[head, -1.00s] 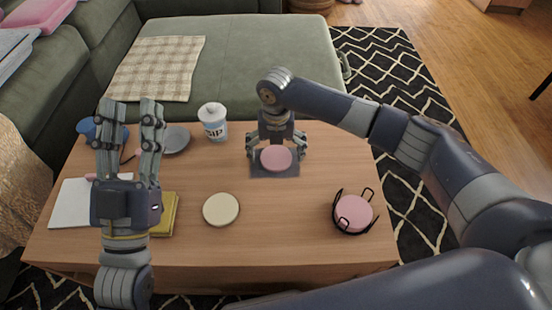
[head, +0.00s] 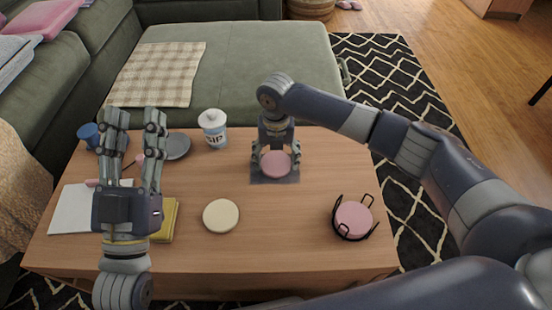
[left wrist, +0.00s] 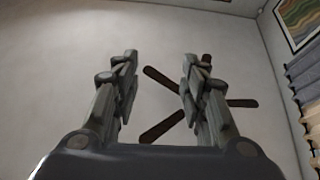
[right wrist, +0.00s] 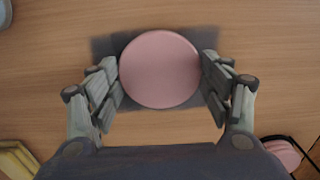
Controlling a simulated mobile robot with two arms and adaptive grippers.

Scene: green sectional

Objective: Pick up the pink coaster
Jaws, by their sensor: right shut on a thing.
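A round pink coaster (head: 275,164) lies over a dark grey square (head: 287,179) on the wooden table. My right gripper (head: 275,160) reaches down over it, its fingers closed against the coaster's two sides. The right wrist view shows the pink coaster (right wrist: 160,69) between the fingertips. A second pink disc (head: 353,218) sits in a black wire holder (head: 336,229) at the table's right.
A cream disc (head: 221,216) lies mid-table. A white and blue cup (head: 213,128), a grey plate (head: 177,146), a blue cup (head: 88,134), a yellow book (head: 168,222) and white paper (head: 72,211) are to the left. The green sofa (head: 250,65) stands behind the table.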

